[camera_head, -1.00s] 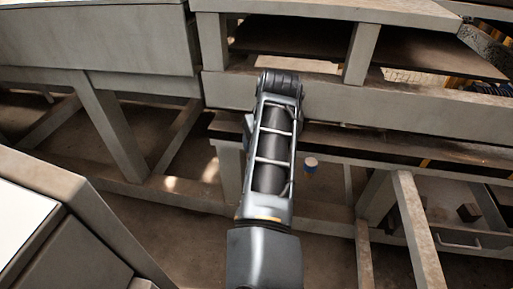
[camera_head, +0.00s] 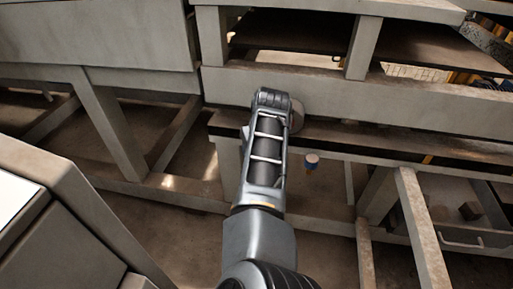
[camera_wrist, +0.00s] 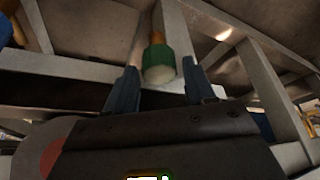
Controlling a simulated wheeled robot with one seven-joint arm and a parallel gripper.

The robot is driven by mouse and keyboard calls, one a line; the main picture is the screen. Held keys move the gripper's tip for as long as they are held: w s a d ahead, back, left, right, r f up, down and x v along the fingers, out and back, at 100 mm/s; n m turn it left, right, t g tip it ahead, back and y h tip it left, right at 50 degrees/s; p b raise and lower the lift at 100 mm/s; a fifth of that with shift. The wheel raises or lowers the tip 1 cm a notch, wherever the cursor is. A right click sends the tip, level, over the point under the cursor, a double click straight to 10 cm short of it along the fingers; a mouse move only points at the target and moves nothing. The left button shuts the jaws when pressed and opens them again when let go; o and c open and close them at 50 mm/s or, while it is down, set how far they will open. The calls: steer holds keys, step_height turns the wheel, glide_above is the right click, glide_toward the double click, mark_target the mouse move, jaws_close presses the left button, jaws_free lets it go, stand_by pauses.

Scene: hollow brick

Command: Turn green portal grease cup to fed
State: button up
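The green grease cup (camera_wrist: 158,65) shows in the wrist view, with a pale round end facing the camera and an orange-brown stem behind it. My gripper (camera_wrist: 162,70) is open, with one dark blue finger on each side of the cup in the picture. Gaps show between cup and fingers, so it is not gripped. I cannot tell how deep the cup sits between them. In the head view my arm hides the gripper, and the green cup is not visible there. No fed marking can be read.
A blue cup with a brownish top (camera_head: 311,162) hangs below the beam, right of my arm. A round grey disc (camera_head: 297,108) is partly behind my arm. Beams (camera_head: 360,103) and legs of the frame surround the work area. A grey cabinet (camera_head: 60,215) stands at the lower left.

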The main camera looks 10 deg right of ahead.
steer(key=c, duration=0.8)
